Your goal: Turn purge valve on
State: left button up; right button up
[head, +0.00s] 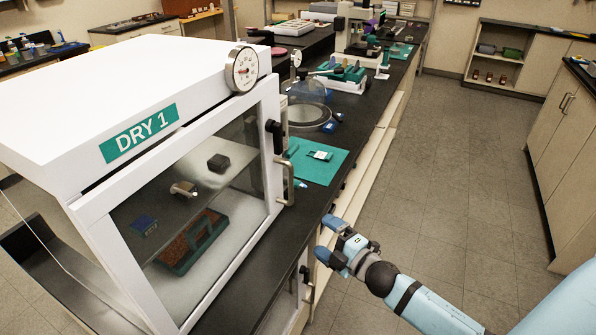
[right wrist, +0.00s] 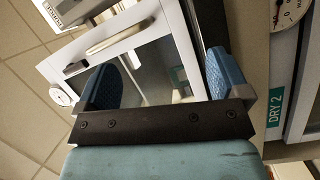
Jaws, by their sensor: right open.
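The white dry cabinet marked DRY 1 (head: 130,134) fills the left of the head view, with a round gauge (head: 242,69) on its top front edge. Its glazed door has a black latch (head: 274,137) and a metal handle (head: 285,181). I cannot make out a purge valve for certain. My right gripper (head: 326,241) is open and empty, right of the cabinet beside the bench edge. In the right wrist view its blue fingers (right wrist: 160,80) are spread before a white door with a metal handle (right wrist: 119,37). My left gripper is not in view.
A DRY 2 label (right wrist: 275,108) and a gauge (right wrist: 289,12) show at the right of the wrist view. A teal mat (head: 314,168) and instruments stand on the black bench. The floor (head: 445,150) right of the bench is open.

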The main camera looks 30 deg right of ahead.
jog(key=w+d+r+n+y+b, duration=0.4)
jog(key=w+d+r+n+b, duration=0.15)
jog(key=n, duration=0.75)
jog(key=n+g+y+b, duration=0.15)
jog(key=n+b, duration=0.25)
jog(key=n, duration=0.8)
send_near(295, 151)
jog(key=shift+g, duration=0.25)
jog(key=x, duration=0.4)
jog(key=p+x, duration=0.1)
jog(key=x, duration=0.3)
jog(key=shift+w+d+r+p, duration=0.1)
jog(key=shift+r+p, duration=0.1)
jog(key=shift+p, duration=0.1)
jog(key=shift+w+a, duration=0.25)
jog(key=shift+w, duration=0.2)
jog(key=c, duration=0.9)
jog(key=shift+c, duration=0.2)
